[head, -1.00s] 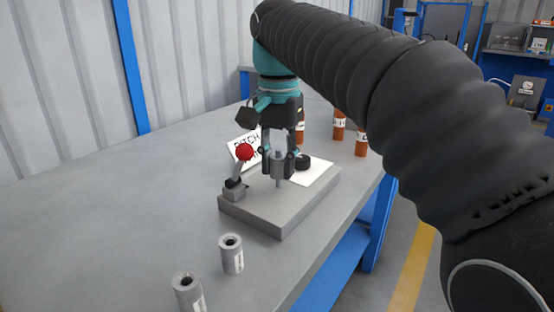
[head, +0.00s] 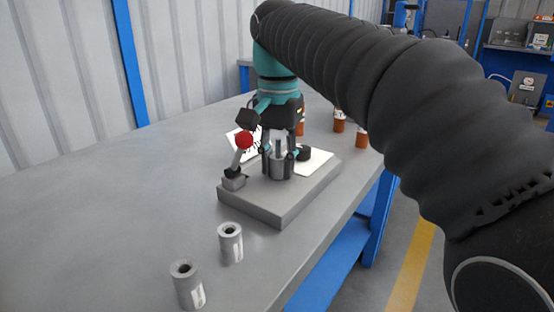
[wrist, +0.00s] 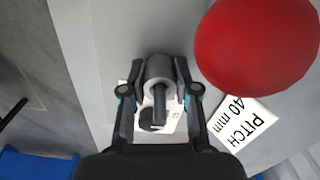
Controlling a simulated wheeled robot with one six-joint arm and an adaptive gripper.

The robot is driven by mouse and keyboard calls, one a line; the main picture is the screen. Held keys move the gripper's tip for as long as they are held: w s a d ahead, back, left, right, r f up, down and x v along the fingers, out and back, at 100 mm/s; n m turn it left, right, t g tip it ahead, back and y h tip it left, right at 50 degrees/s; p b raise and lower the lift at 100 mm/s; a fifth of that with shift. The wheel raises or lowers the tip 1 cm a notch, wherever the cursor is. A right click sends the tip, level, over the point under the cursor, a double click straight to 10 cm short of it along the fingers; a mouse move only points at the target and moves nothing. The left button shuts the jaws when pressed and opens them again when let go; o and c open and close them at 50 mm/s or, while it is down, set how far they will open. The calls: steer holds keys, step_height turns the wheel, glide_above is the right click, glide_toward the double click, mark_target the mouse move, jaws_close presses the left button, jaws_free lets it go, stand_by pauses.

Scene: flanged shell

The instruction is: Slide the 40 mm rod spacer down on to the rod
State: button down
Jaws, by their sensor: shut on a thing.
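The grey cylindrical spacer (head: 279,168) is around the upright rod (head: 278,147), whose top sticks out above it. The spacer's lower end is at or very near the grey base block (head: 262,210); I cannot tell whether it touches. My gripper (head: 278,157) is shut on the spacer, with one finger on each side. In the wrist view the spacer (wrist: 159,69) sits between my fingertips (wrist: 159,80), and the rod (wrist: 160,108) comes out of its bore towards the camera.
A red ball on a lever (head: 244,140) stands on the block just left of my gripper. A black round part (head: 303,153) is at its right. Two grey spacers (head: 231,243) (head: 187,284) stand at the front. A sign (wrist: 241,121) reads "PITCH 40 mm". Orange-brown containers (head: 362,137) stand behind.

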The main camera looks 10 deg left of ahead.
steer(key=c, duration=0.8)
jaws_free()
steer(key=shift+r, duration=3.7)
